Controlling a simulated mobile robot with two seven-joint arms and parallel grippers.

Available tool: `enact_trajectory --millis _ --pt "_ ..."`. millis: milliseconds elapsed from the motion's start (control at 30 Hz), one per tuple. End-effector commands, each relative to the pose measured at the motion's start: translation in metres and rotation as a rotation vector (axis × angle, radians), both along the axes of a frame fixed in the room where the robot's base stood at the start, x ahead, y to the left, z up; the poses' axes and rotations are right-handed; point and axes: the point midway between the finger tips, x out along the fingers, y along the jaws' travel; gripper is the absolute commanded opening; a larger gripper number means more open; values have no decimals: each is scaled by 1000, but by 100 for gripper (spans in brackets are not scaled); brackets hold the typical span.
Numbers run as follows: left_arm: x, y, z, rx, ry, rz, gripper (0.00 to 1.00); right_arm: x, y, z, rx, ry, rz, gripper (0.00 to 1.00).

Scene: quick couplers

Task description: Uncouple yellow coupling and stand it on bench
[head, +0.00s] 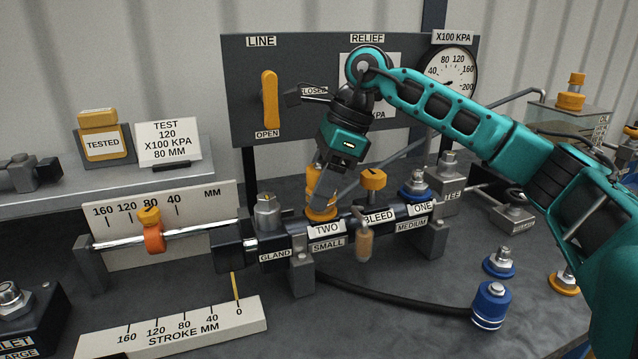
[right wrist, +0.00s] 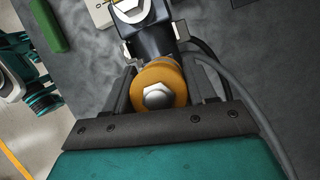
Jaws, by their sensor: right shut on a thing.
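The yellow coupling (head: 321,212) is upright at the port labelled TWO on the black cylinder (head: 345,228), with its lower ring at the cylinder's top. My right gripper (head: 327,190) comes down from above and is shut on this coupling. In the right wrist view the coupling (right wrist: 160,85) shows as a yellow ring around a silver hex top, between the two dark fingers. Whether it is still locked to the port cannot be told. The dark grey bench (head: 420,325) lies below and in front. My left gripper is not in view.
A blue coupling (head: 417,185) sits at port ONE, with a yellow BLEED knob (head: 373,179) beside TWO. A black hose (head: 400,301) crosses the bench. The stroke scale (head: 172,327) lies front left.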

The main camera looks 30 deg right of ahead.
Motion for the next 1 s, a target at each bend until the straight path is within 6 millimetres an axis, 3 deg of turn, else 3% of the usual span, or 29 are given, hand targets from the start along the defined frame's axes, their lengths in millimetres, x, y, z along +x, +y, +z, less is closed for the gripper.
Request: enact_trajectory --millis 133,1000 --pt "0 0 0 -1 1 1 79 0 0 0 0 0 0 19" --pt "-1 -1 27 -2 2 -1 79 0 0 31 1 -1 0 18"
